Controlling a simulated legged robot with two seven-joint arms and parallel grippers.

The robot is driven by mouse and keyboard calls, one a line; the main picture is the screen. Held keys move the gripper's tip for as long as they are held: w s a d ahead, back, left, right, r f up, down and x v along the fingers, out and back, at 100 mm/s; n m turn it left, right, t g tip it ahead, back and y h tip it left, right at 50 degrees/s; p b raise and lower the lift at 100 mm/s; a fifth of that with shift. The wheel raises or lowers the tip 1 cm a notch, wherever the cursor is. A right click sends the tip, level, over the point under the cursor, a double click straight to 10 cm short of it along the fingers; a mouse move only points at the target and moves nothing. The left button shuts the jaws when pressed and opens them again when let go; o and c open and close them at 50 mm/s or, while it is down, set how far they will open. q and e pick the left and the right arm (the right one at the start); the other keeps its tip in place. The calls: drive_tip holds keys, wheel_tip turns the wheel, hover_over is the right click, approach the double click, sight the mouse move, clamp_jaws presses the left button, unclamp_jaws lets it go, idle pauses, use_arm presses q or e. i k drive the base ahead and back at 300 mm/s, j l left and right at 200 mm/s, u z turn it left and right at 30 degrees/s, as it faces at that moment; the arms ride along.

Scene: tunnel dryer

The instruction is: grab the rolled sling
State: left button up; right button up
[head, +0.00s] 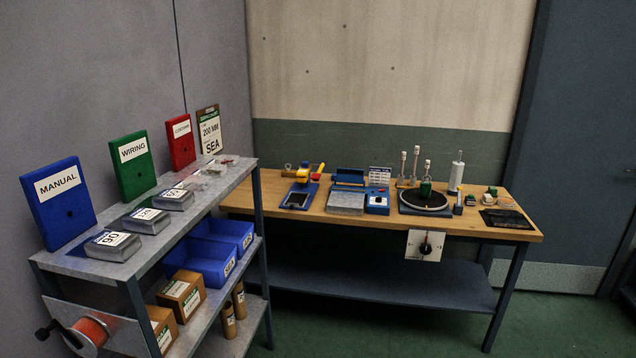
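I cannot make out with certainty which thing is the rolled sling. An orange-red roll (91,331) sits on a plate with a black crank at the near end of the grey shelf unit, at the lower left. A small green item (425,187) stands on a black round turntable (437,205) on the wooden workbench. Small pale and green items (489,194) lie near the right end of the bench, too small to identify. Neither of my grippers is in view.
The shelf unit (232,181) holds binders, grey blocks, blue bins (203,262), cardboard boxes (181,293) and brown tubes. The workbench (330,216) carries a blue device (377,203) and a white bottle (456,175). Green floor (390,335) is clear in front of the bench.

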sight(424, 189)
drive_tip(key=i+l+u, duration=0.45)
drive_tip(key=l, duration=0.2)
drive_tip(key=i+l+u, duration=0.2)
drive_tip(key=l, duration=0.15)
drive_tip(key=i+l+u, duration=0.2)
drive_tip(key=l, duration=0.2)
drive_tip(key=l+u, duration=0.2)
drive_tip(key=l, duration=0.2)
